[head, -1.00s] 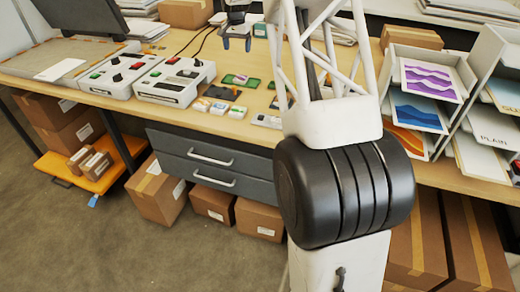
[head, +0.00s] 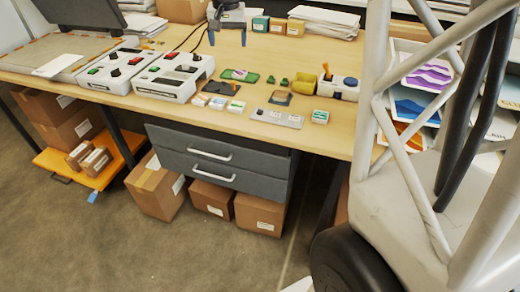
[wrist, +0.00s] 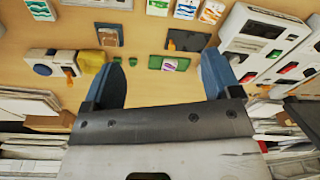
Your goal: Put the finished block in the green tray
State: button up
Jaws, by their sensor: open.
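The green tray (head: 232,79) lies flat on the bench, right of the control boxes. A small block (head: 240,74) with a white and purple print appears to lie in it; it also shows in the wrist view (wrist: 169,64). My gripper (head: 227,40) is above the back of the bench, beyond the tray. In the wrist view my gripper (wrist: 161,72) has its two blue fingers wide apart with nothing between them. Several printed blocks (head: 218,103) lie in a row in front of the tray. A teal-printed block (head: 320,117) lies to the right.
Two control boxes (head: 174,77) stand to the left. A black pad (head: 222,88), grey slotted plate (head: 270,117), yellow piece (head: 325,84) and small green pieces (head: 284,81) lie around the tray. Paper stacks (head: 325,20) line the back.

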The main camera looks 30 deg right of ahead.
jog(key=s+a+f+n, duration=0.1)
jog(key=s+a+f, duration=0.1)
jog(key=s, duration=1)
jog(key=s+a+f+n+t, duration=0.1)
jog(key=s+a, duration=0.3)
jog(key=s, duration=0.9)
jog(key=s+a+f+n, duration=0.2)
jog(key=s+f, duration=0.1)
jog(key=s, duration=1)
jog(key=shift+s+a+f+n, duration=0.25)
jog(key=shift+a+f+n, duration=0.1)
jog(key=shift+a+n, duration=0.05)
